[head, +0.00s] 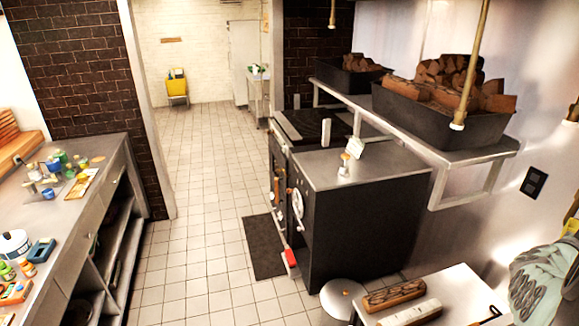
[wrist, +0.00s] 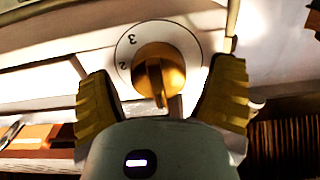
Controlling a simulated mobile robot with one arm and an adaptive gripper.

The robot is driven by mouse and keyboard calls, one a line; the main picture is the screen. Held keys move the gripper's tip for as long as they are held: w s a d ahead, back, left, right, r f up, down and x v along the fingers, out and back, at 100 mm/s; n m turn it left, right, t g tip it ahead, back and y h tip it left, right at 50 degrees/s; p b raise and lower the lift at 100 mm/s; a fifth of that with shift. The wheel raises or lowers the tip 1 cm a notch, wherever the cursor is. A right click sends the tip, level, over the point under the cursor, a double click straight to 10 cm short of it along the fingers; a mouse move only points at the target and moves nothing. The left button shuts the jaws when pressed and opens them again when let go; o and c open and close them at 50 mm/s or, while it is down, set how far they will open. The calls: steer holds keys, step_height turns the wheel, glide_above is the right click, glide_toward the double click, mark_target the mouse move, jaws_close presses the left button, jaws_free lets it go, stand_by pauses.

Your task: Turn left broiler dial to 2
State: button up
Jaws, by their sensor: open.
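In the wrist view, a brass-coloured dial knob (wrist: 160,68) with a raised grip bar sits on a round white plate (wrist: 127,48). The numbers 3 and 2 show on the plate's left side, turned in the picture. The bar points down in the picture, toward my gripper, away from both numbers. My gripper (wrist: 165,72) is open, with one yellow ridged finger on each side of the knob. Gaps show between the fingers and the knob. I cannot tell from the wrist view alone which dial this is.
In the head view, a dark cooking unit (head: 365,215) with a steel top has a round white dial or gauge (head: 298,203) on its front. A shelf (head: 440,160) with log-filled bins runs above. A small table (head: 455,290) is at lower right. The tiled floor (head: 195,250) is mostly clear.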

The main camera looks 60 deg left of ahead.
steer(key=shift+c, duration=0.3)
steer(key=c, duration=1.2)
steer(key=shift+o, duration=0.2)
steer(key=shift+d+m, duration=0.1)
steer(key=shift+m, duration=0.3)
steer(key=m+b, duration=0.1)
steer(key=m, duration=0.1)
steer(key=m+b, duration=0.1)
steer(key=m, duration=0.1)
steer(key=shift+d+f+m, duration=0.15)
steer(key=shift+m, duration=0.15)
steer(key=m+b, duration=0.2)
steer(key=m, duration=0.2)
steer(key=shift+s+f+m, duration=0.1)
steer(key=shift+m, duration=0.2)
steer(key=m+b, duration=0.1)
steer(key=m, duration=0.1)
steer(key=m+b, duration=0.2)
steer(key=m, duration=0.1)
steer(key=shift+d+f, duration=0.15)
steer(key=shift+f, duration=0.05)
steer(key=shift+m+b, duration=1.6)
steer(key=shift+m, duration=0.8)
steer(key=shift+r, duration=0.1)
